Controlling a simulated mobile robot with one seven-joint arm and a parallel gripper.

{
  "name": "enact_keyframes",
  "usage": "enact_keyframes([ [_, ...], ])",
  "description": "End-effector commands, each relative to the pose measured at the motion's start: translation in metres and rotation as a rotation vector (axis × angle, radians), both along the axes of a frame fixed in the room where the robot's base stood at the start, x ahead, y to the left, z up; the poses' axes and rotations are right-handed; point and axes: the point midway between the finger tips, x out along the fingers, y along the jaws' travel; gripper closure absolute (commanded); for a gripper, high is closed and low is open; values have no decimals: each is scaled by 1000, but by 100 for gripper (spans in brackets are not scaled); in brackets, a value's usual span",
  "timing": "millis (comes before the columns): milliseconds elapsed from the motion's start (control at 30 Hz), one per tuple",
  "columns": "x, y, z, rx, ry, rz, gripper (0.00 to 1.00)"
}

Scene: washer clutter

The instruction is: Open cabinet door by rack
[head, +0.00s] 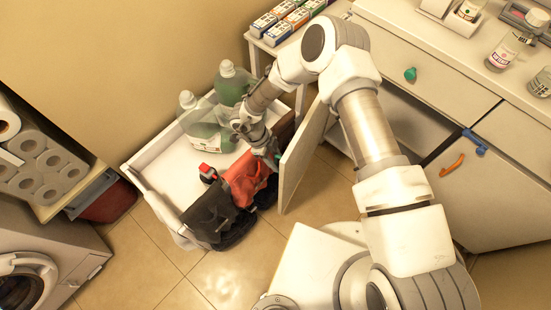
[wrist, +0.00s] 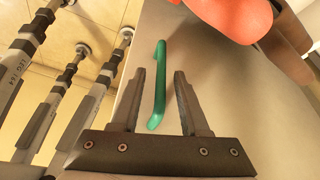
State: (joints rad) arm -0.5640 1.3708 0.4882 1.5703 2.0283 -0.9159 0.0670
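The cabinet door (head: 303,150) is a white panel standing ajar, swung out from the cabinet (head: 470,195) beside the white rack (head: 160,200). A green bar handle (wrist: 158,85) is on the door's face in the wrist view. My gripper (head: 271,158) is at the door's left side in the head view. In the wrist view, my gripper (wrist: 160,73) is open, with one finger on each side of the handle and visible gaps to both. Whether the handle is deep between the fingers or just beyond them is hard to tell. My arm hides part of the cabinet opening.
The rack holds green bottles (head: 228,80), a red cloth (head: 247,178) and a black cloth (head: 213,213). The red cloth shows close to the door (wrist: 228,15). Another cabinet door has an orange handle (head: 452,165). Tiled floor (head: 145,255) is clear at front left.

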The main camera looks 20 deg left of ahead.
Motion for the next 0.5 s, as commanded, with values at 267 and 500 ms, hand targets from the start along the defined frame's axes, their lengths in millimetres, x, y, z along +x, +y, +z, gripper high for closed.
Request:
enact_keyframes([
  [267, 0, 5, 12, 2, -2, 0, 55],
  [500, -1, 24, 60, 3, -3, 2, 55],
])
